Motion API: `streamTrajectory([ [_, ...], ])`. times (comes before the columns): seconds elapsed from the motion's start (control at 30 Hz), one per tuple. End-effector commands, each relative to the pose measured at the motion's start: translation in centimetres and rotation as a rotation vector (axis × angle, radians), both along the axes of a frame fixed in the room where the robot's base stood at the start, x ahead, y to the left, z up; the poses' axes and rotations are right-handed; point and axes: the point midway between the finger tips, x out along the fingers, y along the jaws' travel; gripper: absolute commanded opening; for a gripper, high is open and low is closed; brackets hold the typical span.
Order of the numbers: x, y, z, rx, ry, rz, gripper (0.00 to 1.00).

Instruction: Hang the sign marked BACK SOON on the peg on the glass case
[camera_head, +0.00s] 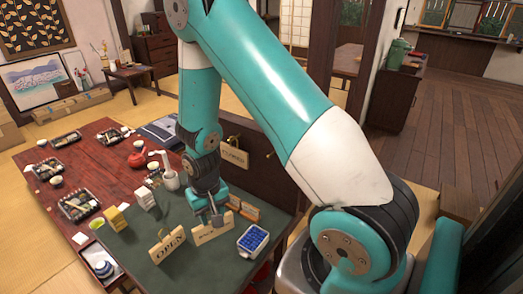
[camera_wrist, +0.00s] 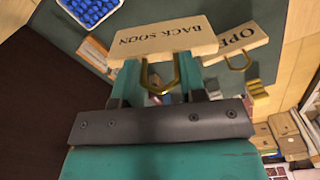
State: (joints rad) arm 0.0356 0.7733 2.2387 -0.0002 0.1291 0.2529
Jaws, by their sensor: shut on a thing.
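The BACK SOON sign is a pale wooden plaque with a brass loop. In the wrist view the sign (camera_wrist: 165,40) appears upside down beyond my fingertips, with its loop (camera_wrist: 160,85) between the fingers. My gripper (camera_wrist: 160,82) is shut on this sign. In the head view my gripper (camera_head: 214,212) points down over the green table, with the sign (camera_head: 211,233) just below it. I cannot tell whether the sign touches the table. A dark case or partition (camera_head: 262,165) stands behind the table, with another small sign (camera_head: 233,157) hanging on it. I cannot make out a free peg clearly.
An OPEN sign (camera_head: 168,246) stands left of the held sign. A white tray of blue pieces (camera_head: 253,239) lies to its right. A wooden block or sign (camera_head: 245,210) lies behind.

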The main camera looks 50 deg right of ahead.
Motion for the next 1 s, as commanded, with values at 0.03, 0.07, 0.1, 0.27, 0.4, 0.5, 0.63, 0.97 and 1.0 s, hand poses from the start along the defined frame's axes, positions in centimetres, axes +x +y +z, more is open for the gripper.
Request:
streamTrajectory([
  [0.03,-0.2,-0.6,1.1,0.000,-0.003,-0.115,0.03],
  [0.07,-0.3,-1.0,1.8,0.000,-0.005,-0.192,0.03],
  [0.1,-0.6,-1.5,2.6,0.001,-0.005,-0.297,0.03],
  [0.27,-1.9,-3.2,5.6,0.001,-0.004,-0.704,0.03],
  [0.4,-3.0,-4.2,7.5,0.001,-0.002,-0.981,0.03],
  [0.5,-3.5,-4.6,8.3,0.001,-0.002,-1.110,0.03],
  [0.63,-3.9,-4.8,8.7,0.000,0.001,-1.193,0.03],
  [0.97,-3.9,-5.0,8.8,0.000,0.001,-1.207,0.03],
  [1.0,-3.8,-5.2,8.9,0.000,0.001,-1.208,0.03],
])
